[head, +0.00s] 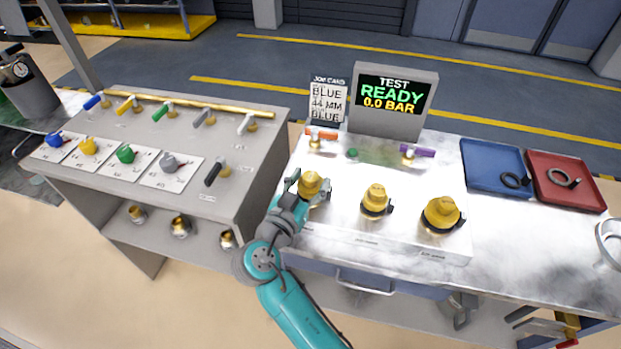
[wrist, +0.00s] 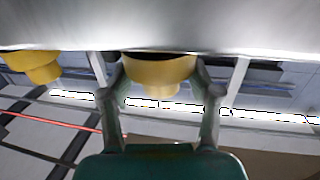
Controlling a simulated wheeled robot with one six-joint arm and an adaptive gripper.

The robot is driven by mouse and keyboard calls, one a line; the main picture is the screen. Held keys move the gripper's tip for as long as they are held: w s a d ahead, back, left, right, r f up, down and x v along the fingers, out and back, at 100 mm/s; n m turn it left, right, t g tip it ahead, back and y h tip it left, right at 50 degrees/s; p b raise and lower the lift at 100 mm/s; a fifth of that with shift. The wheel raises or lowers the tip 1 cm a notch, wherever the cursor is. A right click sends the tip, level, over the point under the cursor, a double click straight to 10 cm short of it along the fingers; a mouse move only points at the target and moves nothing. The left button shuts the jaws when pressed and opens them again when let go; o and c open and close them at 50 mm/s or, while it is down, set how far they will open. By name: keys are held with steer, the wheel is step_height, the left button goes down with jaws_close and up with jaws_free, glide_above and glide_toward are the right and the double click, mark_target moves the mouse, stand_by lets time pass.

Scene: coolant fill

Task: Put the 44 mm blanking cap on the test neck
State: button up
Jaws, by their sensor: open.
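Three yellow caps stand in a row on the white test panel: a left cap (head: 311,182), a middle cap (head: 376,198) and a larger right cap (head: 441,212). The labels in front of them are too small to read, so I cannot tell which is 44 mm. My gripper (head: 308,189) is open at the left cap, one finger on each side. The wrist view shows a yellow cap (wrist: 160,73) between the open fingers (wrist: 160,88); contact is unclear. Another yellow cap (wrist: 38,66) is to its left there. I cannot make out a bare test neck.
The job card (head: 327,101) reads BLUE, 44 MM, BLUE. The test display (head: 393,95) reads READY, 0.0 BAR. An orange valve handle (head: 321,134) and a purple one (head: 417,152) stand behind the caps.

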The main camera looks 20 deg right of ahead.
steer(key=v, duration=1.1)
steer(key=shift+s+a, duration=0.15)
